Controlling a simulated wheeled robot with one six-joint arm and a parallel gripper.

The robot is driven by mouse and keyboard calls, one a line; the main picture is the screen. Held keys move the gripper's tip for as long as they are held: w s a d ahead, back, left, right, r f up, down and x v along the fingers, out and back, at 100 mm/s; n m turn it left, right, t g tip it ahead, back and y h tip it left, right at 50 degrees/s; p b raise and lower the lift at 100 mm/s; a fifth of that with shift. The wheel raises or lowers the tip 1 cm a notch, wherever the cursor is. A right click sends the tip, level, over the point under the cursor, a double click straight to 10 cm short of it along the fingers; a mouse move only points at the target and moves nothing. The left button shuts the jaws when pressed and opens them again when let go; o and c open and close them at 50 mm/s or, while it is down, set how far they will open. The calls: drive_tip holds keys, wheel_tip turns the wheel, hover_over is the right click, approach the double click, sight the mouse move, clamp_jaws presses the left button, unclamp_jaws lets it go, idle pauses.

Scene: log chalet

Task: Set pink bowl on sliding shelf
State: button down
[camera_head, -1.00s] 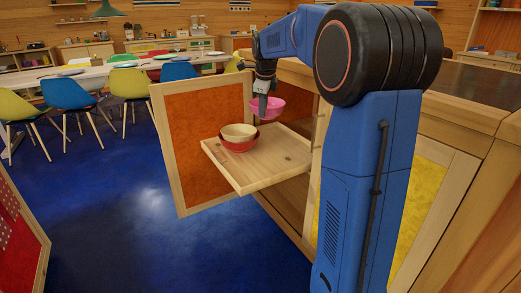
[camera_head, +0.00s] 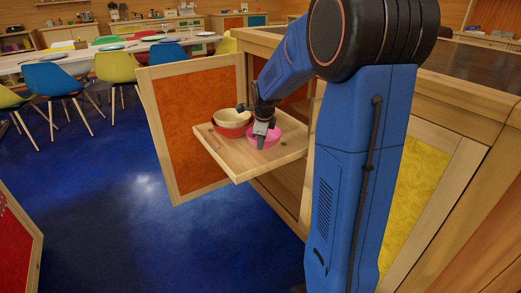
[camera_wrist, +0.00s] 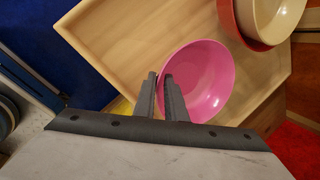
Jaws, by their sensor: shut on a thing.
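The pink bowl (camera_head: 268,138) is upright at the sliding shelf, right of the stacked bowls; in the wrist view it (camera_wrist: 208,82) appears over the shelf's bare wood. My gripper (camera_head: 261,141) reaches down to the bowl's near-left rim. In the wrist view my gripper (camera_wrist: 161,78) is shut on that rim, one finger on each side of the wall. The sliding shelf (camera_head: 240,172), a pale wooden tray with a low lip, is pulled out of the cabinet; it fills much of the wrist view (camera_wrist: 125,45). Whether the bowl's base touches the shelf I cannot tell.
A cream bowl (camera_head: 233,117) sits inside a red bowl (camera_head: 231,131) on the shelf's left part, close beside the pink bowl. An open orange-panelled door (camera_head: 190,120) stands left of the shelf. The cabinet (camera_head: 430,95) rises on the right. Blue floor in front is clear.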

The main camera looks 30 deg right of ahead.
drive_tip(key=shift+f, duration=1.8)
drive_tip(key=c, duration=1.8)
unclamp_jaws()
drive_tip(key=shift+f, duration=0.15)
drive_tip(key=v, duration=1.1)
drive_tip(key=s+a+r+n, duration=0.4)
drive_tip(key=s+a+n, duration=0.25)
drive_tip(key=s, duration=0.25)
drive_tip(key=s+a+f+n, duration=0.1)
drive_tip(key=s+a+n, duration=0.2)
drive_tip(key=s+n, duration=0.3)
drive_tip(key=s+a+f+n+y, duration=0.1)
drive_tip(key=s+a+n, duration=0.2)
drive_tip(key=s+n, duration=0.4)
drive_tip(key=s+a+f+n+t, duration=0.1)
drive_tip(key=s+a+n, duration=0.2)
drive_tip(key=s+n, duration=0.4)
drive_tip(key=shift+s+a+f, duration=0.1)
drive_tip(key=shift+s+f, duration=0.1)
drive_tip(key=shift+s, duration=0.6)
drive_tip(key=shift+s+a+f, duration=0.1)
drive_tip(key=shift+s+f, duration=0.05)
drive_tip(key=shift+s, duration=0.6)
